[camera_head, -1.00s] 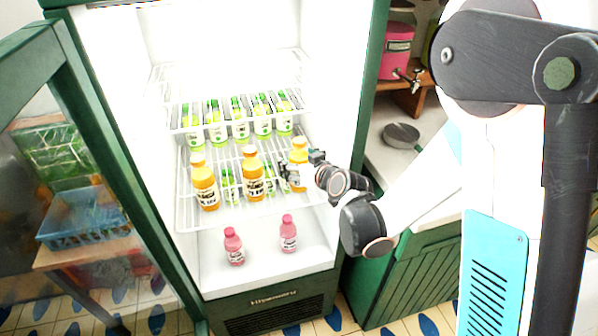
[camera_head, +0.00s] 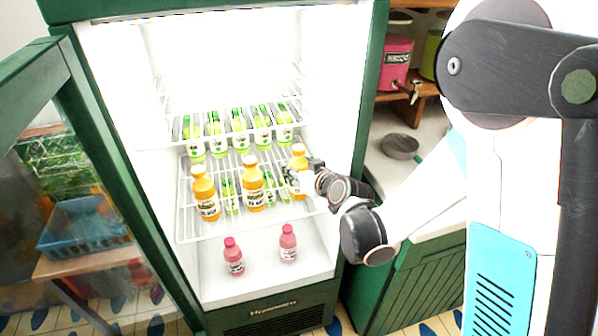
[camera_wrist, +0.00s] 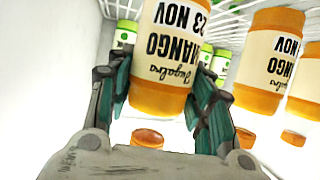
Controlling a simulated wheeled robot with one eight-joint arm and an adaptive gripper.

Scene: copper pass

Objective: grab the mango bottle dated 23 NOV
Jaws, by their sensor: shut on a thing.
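An orange mango bottle (camera_head: 297,176) with an orange cap stands at the right end of the fridge's middle shelf (camera_head: 190,236). In the wrist view the same bottle (camera_wrist: 165,55) appears upside down, its cream label reading MANGO and 23 NOV. My gripper (camera_head: 306,180) reaches in from the right, and its two fingers (camera_wrist: 160,100) are shut on the bottle's sides. Two more mango bottles stand to the left, one in the middle (camera_head: 253,188) and one far left (camera_head: 206,198). In the wrist view the neighbour (camera_wrist: 270,62) shows NOV, but its day is cut off.
Two pink bottles (camera_head: 288,244) stand on the fridge floor below. The open glass door (camera_head: 100,150) is on the left; the green fridge frame (camera_head: 366,110) is close to my arm.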

